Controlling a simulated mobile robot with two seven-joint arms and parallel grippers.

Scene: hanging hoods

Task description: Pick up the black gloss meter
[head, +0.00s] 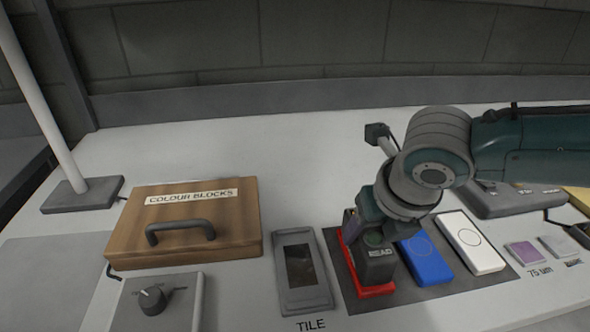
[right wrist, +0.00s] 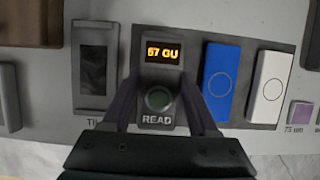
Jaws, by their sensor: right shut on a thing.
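The black gloss meter (head: 378,268) is in the middle right of the head view, with READ on its front face. In the right wrist view the gloss meter (right wrist: 157,120) shows a lit display reading about 67 GU and a round green button. My right gripper (head: 368,225) is over it from above; its fingers (right wrist: 158,88) lie on both sides of the meter, shut on it. A red block (head: 378,291) shows under and around the meter; I cannot tell whether they touch. My left gripper is not in view.
A blue block (head: 428,264) and a white block (head: 472,243) lie close to the right on a dark mat (head: 344,290). A tile in a grey holder (head: 303,300) is to the left. A wooden Colour Blocks case (head: 185,250) is farther left.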

